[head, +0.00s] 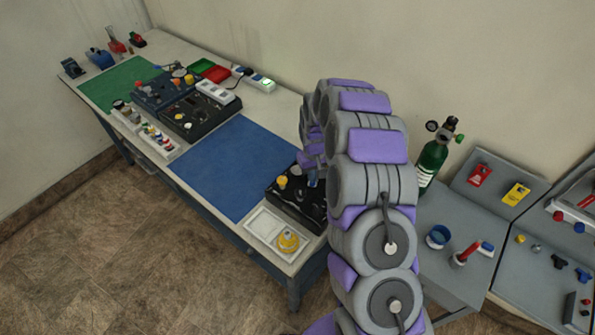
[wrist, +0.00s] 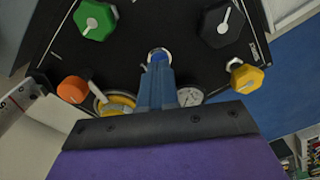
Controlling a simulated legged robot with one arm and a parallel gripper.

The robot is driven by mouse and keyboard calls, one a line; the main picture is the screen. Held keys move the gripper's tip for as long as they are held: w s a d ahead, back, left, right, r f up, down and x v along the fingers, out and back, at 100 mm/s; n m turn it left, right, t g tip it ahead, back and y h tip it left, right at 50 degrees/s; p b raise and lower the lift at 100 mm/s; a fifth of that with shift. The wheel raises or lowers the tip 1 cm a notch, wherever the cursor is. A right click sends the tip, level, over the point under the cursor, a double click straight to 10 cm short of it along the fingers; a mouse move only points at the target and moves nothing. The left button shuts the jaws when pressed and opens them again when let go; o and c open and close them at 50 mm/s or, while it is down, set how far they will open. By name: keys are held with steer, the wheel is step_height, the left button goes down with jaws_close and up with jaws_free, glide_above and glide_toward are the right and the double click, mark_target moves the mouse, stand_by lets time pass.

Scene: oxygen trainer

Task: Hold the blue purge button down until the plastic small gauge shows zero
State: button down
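The black trainer panel (head: 290,205) sits at the near right end of the long bench, partly hidden by my arm in the head view. It fills the top of the wrist view (wrist: 130,35). My gripper (wrist: 157,72) points at the panel, its narrow blue fingers together. The fingertips are at a silver-ringed blue button (wrist: 158,55) and cover most of it. I cannot tell if they touch it or if it is pressed. A small white-faced gauge (wrist: 190,97) lies right of the fingers, partly hidden by the gripper body. Its needle is too small to read.
Around the button are a green knob (wrist: 95,20), a black knob (wrist: 222,25), a yellow knob (wrist: 246,78), an orange knob (wrist: 73,89) and a yellow-rimmed round part (wrist: 115,105). A blue mat (head: 228,165) beside the panel is clear. A green cylinder (head: 432,160) stands right of my arm.

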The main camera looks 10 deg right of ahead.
steer(key=shift+f, duration=0.85)
steer(key=shift+r, duration=0.1)
stand_by(1.2)
steer(key=shift+r+p, duration=0.7)
steer(key=shift+r, duration=2.75)
steer(key=shift+s+r, duration=0.1)
steer(key=s+r+b, duration=0.3)
steer(key=s+r, duration=1.1)
steer(key=s, duration=0.3)
steer(key=s+d+r+m+g+b, duration=0.1)
steer(key=s+d+m+b, duration=0.1)
steer(key=s, duration=2.3)
steer(key=shift+s+r+m+g, duration=0.4)
steer(key=shift+m, duration=0.1)
